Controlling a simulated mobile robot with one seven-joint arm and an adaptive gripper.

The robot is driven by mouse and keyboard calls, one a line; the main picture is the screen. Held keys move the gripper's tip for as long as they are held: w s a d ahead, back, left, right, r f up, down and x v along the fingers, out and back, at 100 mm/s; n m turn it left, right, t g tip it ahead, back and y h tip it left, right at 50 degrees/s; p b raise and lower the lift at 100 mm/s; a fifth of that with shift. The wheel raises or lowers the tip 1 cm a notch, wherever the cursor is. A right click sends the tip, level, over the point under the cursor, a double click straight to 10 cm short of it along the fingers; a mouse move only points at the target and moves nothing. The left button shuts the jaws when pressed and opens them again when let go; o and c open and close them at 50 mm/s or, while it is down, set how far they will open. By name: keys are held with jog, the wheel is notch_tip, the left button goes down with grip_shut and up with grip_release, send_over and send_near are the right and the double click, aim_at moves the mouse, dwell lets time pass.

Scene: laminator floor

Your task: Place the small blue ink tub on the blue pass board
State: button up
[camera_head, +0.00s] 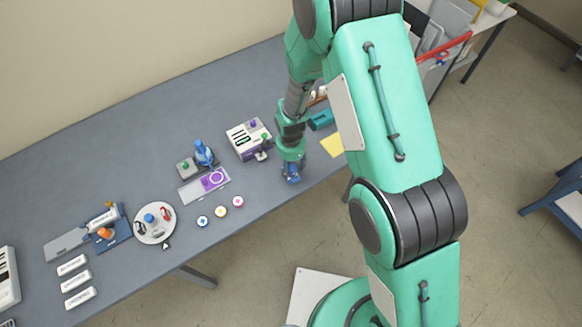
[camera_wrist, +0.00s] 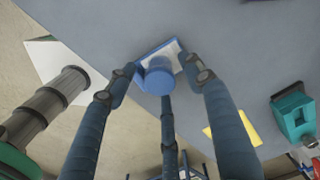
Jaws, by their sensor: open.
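My gripper (camera_head: 292,167) points down at the front edge of the grey table. In the wrist view its dark blue fingers (camera_wrist: 160,66) are open and spread around a small blue ink tub (camera_wrist: 158,78). The tub is a plain blue cylinder. It appears over the near part of a blue-edged board with a pale top (camera_wrist: 164,50), which looks like the blue pass board. Whether the tub rests fully on the board is hard to tell. In the head view my gripper mostly hides both; only a bit of blue shows beneath it.
A teal device (camera_wrist: 294,112) and a yellow sheet (camera_head: 332,144) lie right of my gripper. A white and purple machine (camera_head: 247,139) stands to its left. Small round white pots with blue (camera_head: 202,221), yellow (camera_head: 221,212) and pink (camera_head: 237,202) tops sit near the front edge.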

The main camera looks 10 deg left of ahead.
notch_tip(320, 180, up, 11)
jog(key=shift+r+b, duration=0.15)
jog(key=shift+b, duration=0.15)
dwell(0.4)
dwell(0.6)
notch_tip(320, 180, up, 14)
jog(key=n+t, duration=0.1)
jog(key=n, duration=0.1)
send_over(291, 167)
jog(key=w+d, duration=0.1)
jog(key=d, duration=0.6)
jog(key=s+d+r+n+t, duration=0.1)
jog(key=s+d+r+n, duration=0.15)
jog(key=d+r, duration=0.9)
jog(key=s+d+r+n+t, duration=0.1)
jog(key=s+d+r+n, duration=0.1)
jog(key=s+d+r, duration=0.5)
jog(key=s+d+r+n+t, duration=0.2)
jog(key=s+d+r, duration=0.5)
jog(key=s, duration=0.6)
notch_tip(291, 167, up, 2)
jog(key=shift+s+d+r+t, duration=0.2)
jog(key=shift+d+r+t, duration=0.1)
jog(key=shift+d, duration=0.1)
